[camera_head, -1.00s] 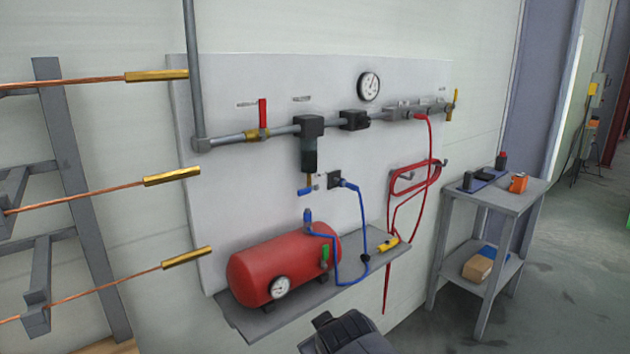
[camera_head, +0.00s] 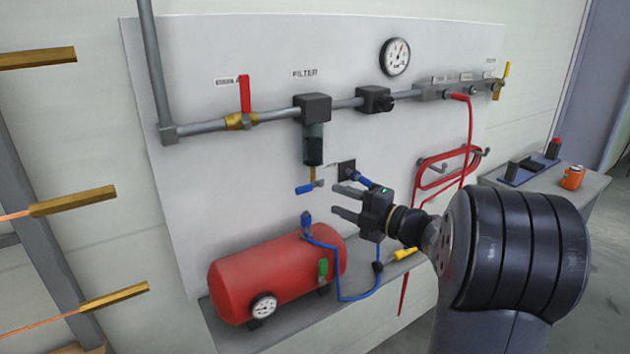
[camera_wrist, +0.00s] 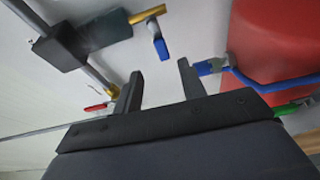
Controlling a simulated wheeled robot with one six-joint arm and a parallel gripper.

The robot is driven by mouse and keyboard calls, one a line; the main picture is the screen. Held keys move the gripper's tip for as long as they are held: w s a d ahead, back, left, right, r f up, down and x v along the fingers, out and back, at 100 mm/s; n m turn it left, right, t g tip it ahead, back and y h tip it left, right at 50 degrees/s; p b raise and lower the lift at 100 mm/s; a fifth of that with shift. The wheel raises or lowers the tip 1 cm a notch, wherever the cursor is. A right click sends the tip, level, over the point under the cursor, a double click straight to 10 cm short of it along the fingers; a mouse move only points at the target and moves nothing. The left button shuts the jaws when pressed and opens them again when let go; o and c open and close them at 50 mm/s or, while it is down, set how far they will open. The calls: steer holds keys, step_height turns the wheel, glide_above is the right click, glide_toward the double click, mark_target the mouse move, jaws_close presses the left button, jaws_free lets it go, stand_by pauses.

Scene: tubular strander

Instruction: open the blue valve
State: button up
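The blue valve handle (camera_head: 305,188) sits at the bottom of the dark filter bowl (camera_head: 313,148), on a short brass stem. The handle points left, roughly level. In the wrist view the blue handle (camera_wrist: 162,49) shows beyond my fingertips, between the two fingers. My gripper (camera_head: 340,200) is open and empty, to the right of the handle and slightly lower in the head view, apart from it. Another blue fitting (camera_head: 306,220) stands on top of the red tank, with a blue hose attached; in the wrist view it shows near the right finger (camera_wrist: 210,67).
The red tank (camera_head: 255,285) with a gauge and green lever (camera_head: 323,268) rests on a shelf below. The pipe carries a red lever valve (camera_head: 245,95) and a regulator (camera_head: 375,98). A coiled red hose (camera_head: 445,165) hangs at the right, near my arm.

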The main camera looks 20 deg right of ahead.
mark_target(307, 190)
steer(key=shift+n+g+y, duration=0.3)
steer(key=shift+y, duration=0.1)
steer(key=p+x, duration=0.2)
steer(key=x, duration=0.8)
steer(key=shift+w+a+f, duration=0.1)
steer(key=shift+w, duration=0.15)
jaws_close()
